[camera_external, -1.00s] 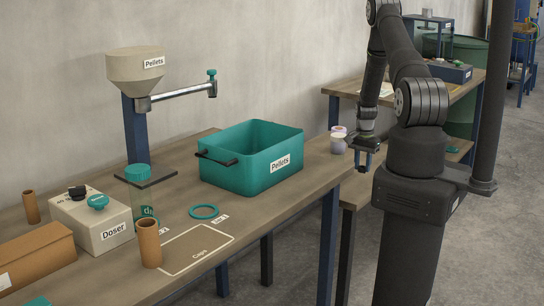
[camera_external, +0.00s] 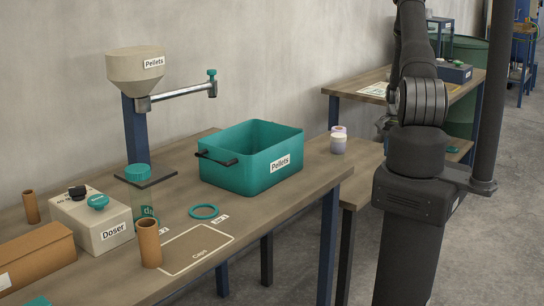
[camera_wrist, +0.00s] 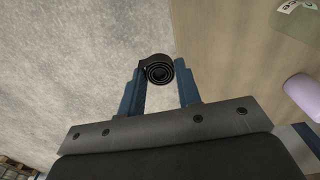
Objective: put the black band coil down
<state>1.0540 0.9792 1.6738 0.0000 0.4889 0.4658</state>
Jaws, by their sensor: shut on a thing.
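The black band coil (camera_wrist: 158,70) shows in the wrist view as a small dark spiral between my fingertips. My gripper (camera_wrist: 160,78) is shut on it, one blue finger on each side. Below the coil in that view is bare grey floor, with the edge of a wooden table just to the right. In the external view my gripper and the coil are hidden behind my arm, so their height above the table cannot be told.
The wooden table (camera_wrist: 220,60) carries a pale purple cylinder (camera_wrist: 304,94) and a green labelled thing (camera_wrist: 296,18). A teal pellet box (camera_external: 250,165) stands on the front bench.

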